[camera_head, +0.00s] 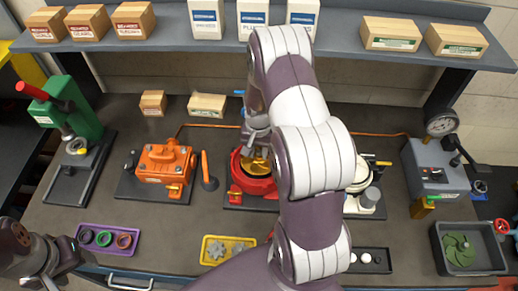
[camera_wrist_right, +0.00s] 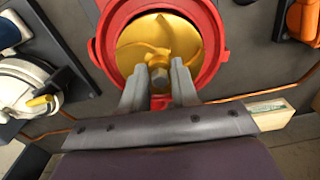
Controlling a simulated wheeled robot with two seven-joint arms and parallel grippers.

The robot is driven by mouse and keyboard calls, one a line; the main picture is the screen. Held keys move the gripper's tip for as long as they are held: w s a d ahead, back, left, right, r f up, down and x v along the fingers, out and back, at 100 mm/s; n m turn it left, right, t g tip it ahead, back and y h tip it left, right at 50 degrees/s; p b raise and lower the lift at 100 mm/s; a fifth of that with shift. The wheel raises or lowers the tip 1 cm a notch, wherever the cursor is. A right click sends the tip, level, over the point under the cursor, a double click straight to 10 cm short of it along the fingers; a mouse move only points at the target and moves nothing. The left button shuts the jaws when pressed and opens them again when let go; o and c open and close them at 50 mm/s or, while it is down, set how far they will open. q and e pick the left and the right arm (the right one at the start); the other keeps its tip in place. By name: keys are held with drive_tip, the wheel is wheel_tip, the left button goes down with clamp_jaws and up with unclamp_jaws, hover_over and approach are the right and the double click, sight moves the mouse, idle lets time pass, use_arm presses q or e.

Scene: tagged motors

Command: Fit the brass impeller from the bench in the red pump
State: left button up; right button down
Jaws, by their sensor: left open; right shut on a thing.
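The red pump (camera_head: 237,178) stands on a dark base in the middle of the bench, partly hidden by my right arm. Its round red rim (camera_wrist_right: 219,50) fills the top of the right wrist view. The brass impeller (camera_head: 258,166) lies within the pump's opening, and its curved vanes (camera_wrist_right: 140,48) show inside the rim. My right gripper (camera_wrist_right: 158,88) is shut on the impeller's hub. I cannot tell how deep the impeller sits. My left gripper (camera_head: 82,256) is open at the lower left, near the purple tray, with nothing seen in it.
An orange pump (camera_head: 165,165) stands left of the red one; a white pump (camera_head: 361,175) is right, partly behind my arm. A purple tray (camera_head: 107,252) of rings, a yellow tray (camera_head: 204,250) and a grey bin (camera_head: 438,249) line the front. A shelf (camera_head: 215,46) with boxes spans the back.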

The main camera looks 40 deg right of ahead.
sight(259, 161)
drive_tip(key=shift+a+r, duration=0.1)
drive_tip(key=shift+w+d+f, duration=0.25)
drive_tip(key=shift+w+d, duration=0.1)
drive_tip(key=shift+d, duration=0.1)
drive_tip(key=shift+s+a+r, duration=0.15)
drive_tip(key=shift+a, duration=0.05)
drive_tip(key=shift+s+a, duration=0.15)
drive_tip(key=shift+a, duration=0.15)
use_arm(q)
drive_tip(key=shift+w+d+r, duration=0.15)
drive_tip(key=shift+w+d, duration=0.05)
use_arm(e)
drive_tip(key=shift+d, duration=0.1)
drive_tip(key=shift+d, duration=0.1)
use_arm(q)
drive_tip(key=shift+f+b, duration=1.95)
drive_tip(key=shift+f, duration=0.1)
use_arm(e)
drive_tip(key=shift+f, duration=2.95)
drive_tip(key=c, duration=0.8)
unclamp_jaws()
use_arm(q)
drive_tip(key=shift+s, duration=0.1)
